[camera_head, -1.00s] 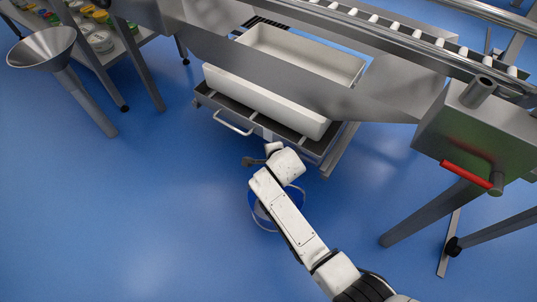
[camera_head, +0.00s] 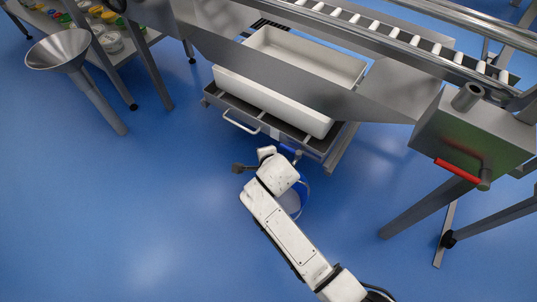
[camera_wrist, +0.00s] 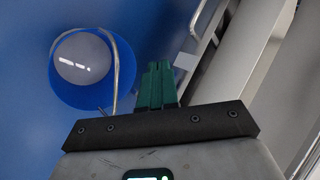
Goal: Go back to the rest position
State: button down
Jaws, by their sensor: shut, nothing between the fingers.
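My gripper (camera_wrist: 158,85) shows in the wrist view with its two green fingers together and nothing between them. In the head view my white arm reaches up from the bottom right, and its end is by the front of the tub carrier. The fingers cannot be made out clearly there. A blue bucket (camera_wrist: 82,98) with a wire handle and pale contents stands on the floor, left of my fingers in the wrist view. In the head view the bucket (camera_head: 303,190) is partly hidden behind my arm.
A white tub (camera_head: 270,95) sits on a low metal carrier (camera_head: 318,146) with a front handle, under a steel frame and roller conveyor (camera_head: 400,38). A steel funnel (camera_head: 60,50) stands left. A red-handled box (camera_head: 470,135) stands right. Blue floor is clear at lower left.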

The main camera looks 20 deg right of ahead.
jog(key=shift+s+a+r, duration=0.15)
jog(key=shift+a+r, duration=0.05)
jog(key=shift+r, duration=0.1)
jog(key=shift+d, duration=0.1)
